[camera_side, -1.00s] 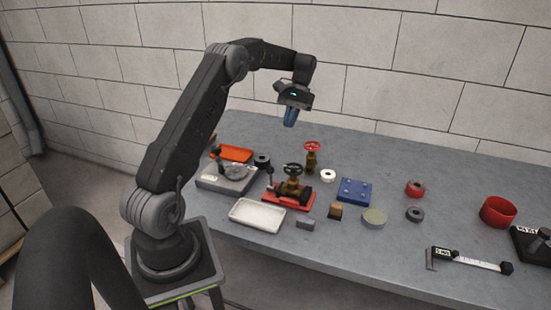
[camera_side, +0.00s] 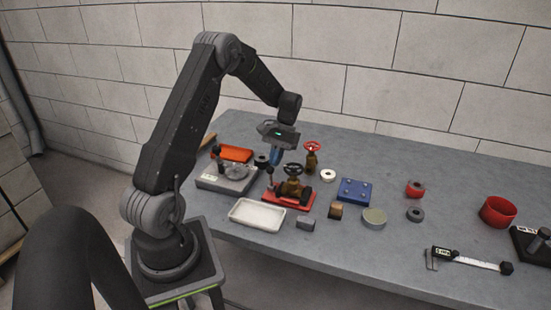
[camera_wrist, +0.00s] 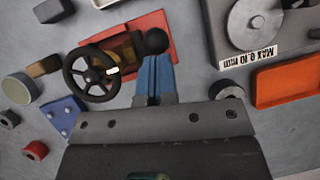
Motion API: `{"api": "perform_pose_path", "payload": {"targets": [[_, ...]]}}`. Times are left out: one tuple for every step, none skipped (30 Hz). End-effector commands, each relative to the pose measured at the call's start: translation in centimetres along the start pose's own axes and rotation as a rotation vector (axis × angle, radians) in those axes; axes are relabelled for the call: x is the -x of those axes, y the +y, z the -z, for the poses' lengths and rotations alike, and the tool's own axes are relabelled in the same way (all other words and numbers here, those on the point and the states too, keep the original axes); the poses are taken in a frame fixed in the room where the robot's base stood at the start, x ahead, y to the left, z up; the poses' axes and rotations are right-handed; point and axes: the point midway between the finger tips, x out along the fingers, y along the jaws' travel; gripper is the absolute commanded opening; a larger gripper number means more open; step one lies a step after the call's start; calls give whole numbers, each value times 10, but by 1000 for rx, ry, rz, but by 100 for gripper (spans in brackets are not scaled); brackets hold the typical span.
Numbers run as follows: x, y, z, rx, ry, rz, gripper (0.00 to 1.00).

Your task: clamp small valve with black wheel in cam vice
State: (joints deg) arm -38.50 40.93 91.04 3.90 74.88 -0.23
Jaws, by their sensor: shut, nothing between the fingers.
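The small brass valve with the black wheel (camera_side: 293,170) stands upright in the red cam vice (camera_side: 279,200). In the wrist view its black wheel (camera_wrist: 91,73) shows beside the red vice base (camera_wrist: 158,20). The vice's lever has a black ball knob (camera_side: 269,170); in the wrist view the knob (camera_wrist: 156,40) lies at the fingertips. My gripper (camera_side: 275,160) is shut with its blue fingers together, empty, just above and behind the knob. In the wrist view the fingers (camera_wrist: 153,72) point at it; whether they touch cannot be told. The lever's shaft is largely hidden.
A brass valve with a red wheel (camera_side: 312,149) stands close right of my gripper. A grey fixture (camera_side: 225,185) and an orange tray (camera_side: 232,153) are on the left. A white tray (camera_side: 257,215) lies in front. A blue block (camera_side: 355,189) and small parts lie right.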

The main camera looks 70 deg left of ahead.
Motion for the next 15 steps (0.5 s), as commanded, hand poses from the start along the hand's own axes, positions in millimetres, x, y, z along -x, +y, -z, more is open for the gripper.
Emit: {"api": "perform_pose_path", "payload": {"targets": [[0,0,0,0,0,0,0],[0,0,0,0,0,0,0],[0,0,0,0,0,0,0],[0,0,0,0,0,0,0],[0,0,0,0,0,0,0],[0,0,0,0,0,0,0],[0,0,0,0,0,0,0],[0,0,0,0,0,0,0],[0,0,-1,0,0,0,0],[-1,0,-2,0,0,0,0],[-1,0,-4,0,0,0,0],[-3,1,-6,0,0,0,0],[-5,1,-9,-1,-1,0,0],[-6,1,-11,-1,-1,-1,0],[-8,2,-15,-1,-2,-1,0]]}}
